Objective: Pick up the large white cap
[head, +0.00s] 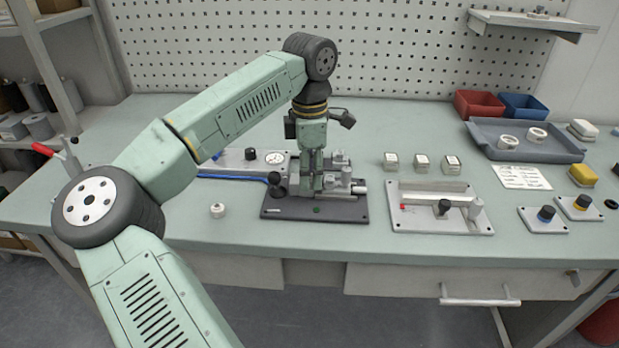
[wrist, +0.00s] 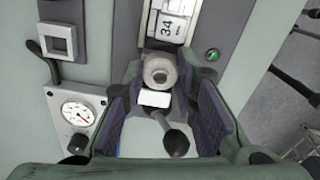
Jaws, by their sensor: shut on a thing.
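My gripper (head: 315,190) points straight down over the dark fixture (head: 283,208), at the middle of the bench. In the wrist view its two fingers (wrist: 167,76) stand on either side of a pale, ring-topped round piece (wrist: 158,70), which looks like a white cap. I cannot see clearly where the pads touch it. A small white block (wrist: 155,98) and a black-knobbed lever (wrist: 176,143) also show between the fingers. In the head view the gripper hides the held piece. Two other white ring-shaped caps (head: 508,141) (head: 537,134) lie in the grey tray (head: 482,128).
A gauge plate (head: 274,158) lies behind the fixture. A small white round part (head: 217,210) lies left of it. A clamp plate (head: 418,225) with a red-tipped lever is to the right. Several small blocks (head: 422,163) stand behind that.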

